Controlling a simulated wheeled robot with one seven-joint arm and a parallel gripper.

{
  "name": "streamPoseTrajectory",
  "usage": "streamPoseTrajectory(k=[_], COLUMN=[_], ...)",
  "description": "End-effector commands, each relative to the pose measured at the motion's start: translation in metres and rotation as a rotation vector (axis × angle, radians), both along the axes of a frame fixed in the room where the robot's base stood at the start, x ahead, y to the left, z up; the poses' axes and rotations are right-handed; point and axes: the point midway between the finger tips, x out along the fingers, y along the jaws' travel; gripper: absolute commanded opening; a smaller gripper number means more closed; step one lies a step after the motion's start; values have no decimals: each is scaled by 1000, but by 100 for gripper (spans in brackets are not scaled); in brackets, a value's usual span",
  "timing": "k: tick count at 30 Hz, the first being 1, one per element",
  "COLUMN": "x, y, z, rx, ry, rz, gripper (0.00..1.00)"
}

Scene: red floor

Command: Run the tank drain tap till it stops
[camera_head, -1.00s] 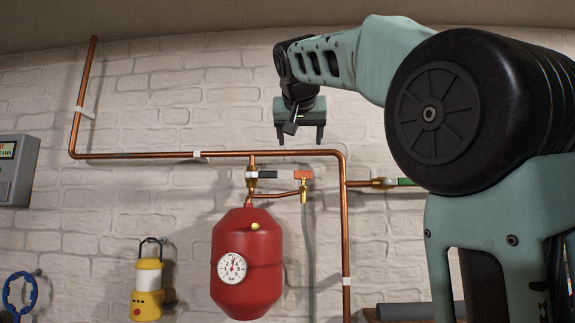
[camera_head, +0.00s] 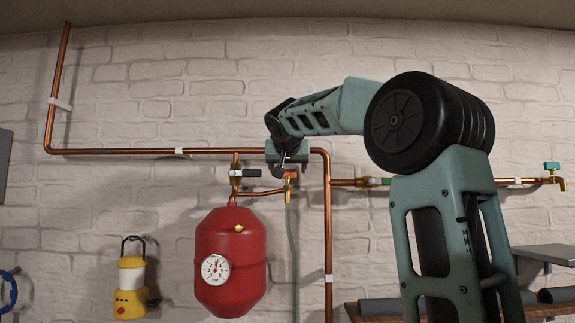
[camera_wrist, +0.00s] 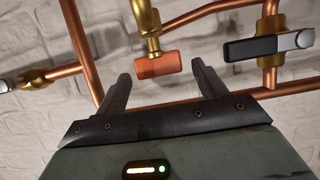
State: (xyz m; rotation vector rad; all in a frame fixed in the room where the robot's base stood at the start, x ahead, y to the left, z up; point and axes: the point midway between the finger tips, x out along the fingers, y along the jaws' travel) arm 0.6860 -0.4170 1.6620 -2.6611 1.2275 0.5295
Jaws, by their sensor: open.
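The red tank (camera_head: 229,268) with a white gauge (camera_head: 215,269) hangs on the brick wall. The drain tap's orange handle (camera_wrist: 158,65) sits on a brass body (camera_wrist: 147,20). In the head view the tap's brass body (camera_head: 288,189) shows above a grey hose, its handle mostly hidden by my gripper. My gripper (camera_head: 288,164) is open and empty. In the wrist view my gripper (camera_wrist: 160,76) has its two fingers apart, with the orange handle in the gap near the tips. I see no finger touching it; how deep it sits is hard to tell.
A black-handled valve (camera_head: 238,173) is just left of the tap. Copper pipes (camera_head: 328,240) run close around. A yellow lantern (camera_head: 130,290) hangs at the left.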

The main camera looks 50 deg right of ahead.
Motion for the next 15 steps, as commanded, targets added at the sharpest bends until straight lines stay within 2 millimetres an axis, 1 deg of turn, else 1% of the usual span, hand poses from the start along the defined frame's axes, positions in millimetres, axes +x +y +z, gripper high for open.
streamPoseTrajectory(k=[3,6,14,15], x=[7,10,10,10], y=[-8,-11,-11,-11], z=[-3,-6,-7,-7], rx=[1,2,-1,-1], ry=[0,-1,-1,-1], rz=[1,1,1,1], gripper=[71,71,71,68])
